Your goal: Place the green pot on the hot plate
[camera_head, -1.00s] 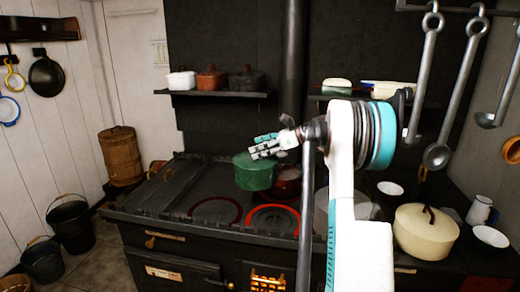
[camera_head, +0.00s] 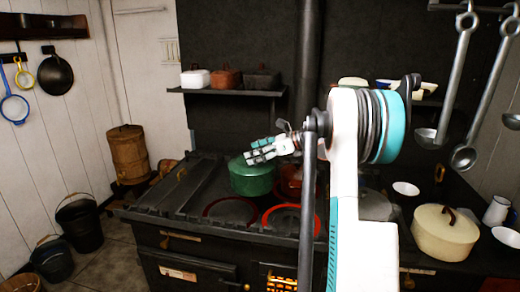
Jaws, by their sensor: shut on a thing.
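The green pot (camera_head: 250,180) is at the back of the black stove, left of a dark red pot (camera_head: 291,181). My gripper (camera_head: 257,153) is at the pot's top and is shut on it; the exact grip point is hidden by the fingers. I cannot tell whether the pot touches the stove top or hangs just above it. Two red-ringed hot plates show in front of it: a dark one (camera_head: 231,212) at the left and a brighter one (camera_head: 280,217) at the right, partly hidden by my arm.
A cream lidded pot (camera_head: 444,236) and white bowls (camera_head: 406,189) stand on the right counter. Ladles (camera_head: 452,75) hang at the upper right near my arm. A shelf (camera_head: 228,92) with small lidded dishes is above the stove. Buckets (camera_head: 79,223) stand on the floor at left.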

